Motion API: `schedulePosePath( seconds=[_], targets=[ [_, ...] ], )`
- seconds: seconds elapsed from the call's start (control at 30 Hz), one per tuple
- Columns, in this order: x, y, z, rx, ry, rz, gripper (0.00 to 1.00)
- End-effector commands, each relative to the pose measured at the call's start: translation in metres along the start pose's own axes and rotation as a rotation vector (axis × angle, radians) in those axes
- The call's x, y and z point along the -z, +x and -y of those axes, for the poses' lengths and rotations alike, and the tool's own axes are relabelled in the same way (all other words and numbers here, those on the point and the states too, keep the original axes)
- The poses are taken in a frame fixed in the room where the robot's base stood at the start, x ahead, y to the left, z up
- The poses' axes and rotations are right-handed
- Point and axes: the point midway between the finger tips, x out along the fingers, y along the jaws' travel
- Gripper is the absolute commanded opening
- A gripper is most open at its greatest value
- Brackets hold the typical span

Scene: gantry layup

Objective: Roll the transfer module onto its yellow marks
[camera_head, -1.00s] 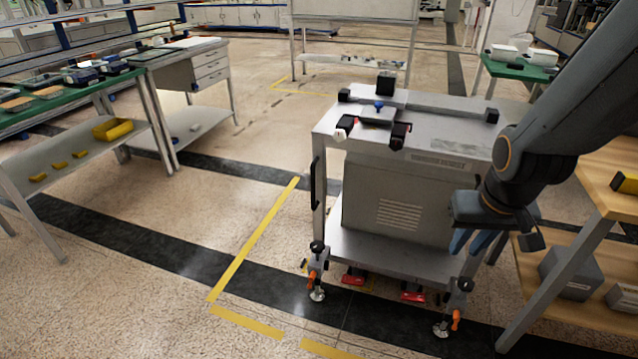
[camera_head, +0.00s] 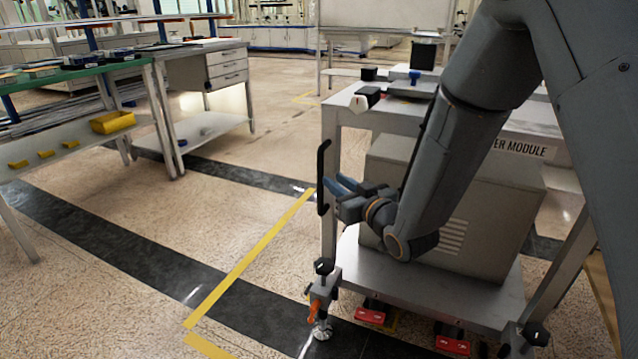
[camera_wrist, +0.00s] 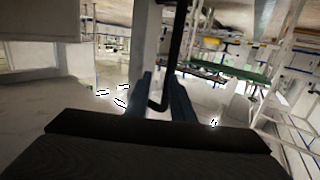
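The transfer module (camera_head: 455,200) is a grey wheeled cart with a boxy cabinet, a lower shelf and red-and-black parts beneath. A black vertical handle (camera_head: 323,178) is on its left side; it also shows in the wrist view (camera_wrist: 174,55). My gripper (camera_head: 338,188) has blue fingers parted, just right of the handle and pointing at it. In the wrist view my gripper (camera_wrist: 159,92) has the handle's lower end between its fingers; contact cannot be told. Yellow floor marks (camera_head: 252,254) run left of the module, with another strip (camera_head: 209,346) in front. My arm hides part of the module.
An orange-levered foot (camera_head: 318,300) stands at the module's front left corner. A green-topped bench (camera_head: 75,72) and a drawer desk (camera_head: 200,75) stand at the left. The floor between them and the module is clear. A whiteboard stand (camera_head: 385,15) is behind.

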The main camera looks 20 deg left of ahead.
Motion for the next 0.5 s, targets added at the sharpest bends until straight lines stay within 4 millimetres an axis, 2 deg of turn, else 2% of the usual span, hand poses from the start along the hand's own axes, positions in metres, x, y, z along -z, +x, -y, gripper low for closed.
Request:
schedulePosePath(
  seconds=[0.03, 0.2, 0.37, 0.5],
  targets=[
    [-0.007, 0.006, 0.006, 0.019, 0.001, -0.025, 0.22],
    [-0.007, 0.013, 0.019, 0.054, 0.003, -0.078, 0.22],
    [-0.006, 0.024, 0.022, 0.06, 0.002, -0.089, 0.22],
    [-0.004, 0.045, 0.023, 0.06, 0.003, -0.089, 0.22]
  ],
)
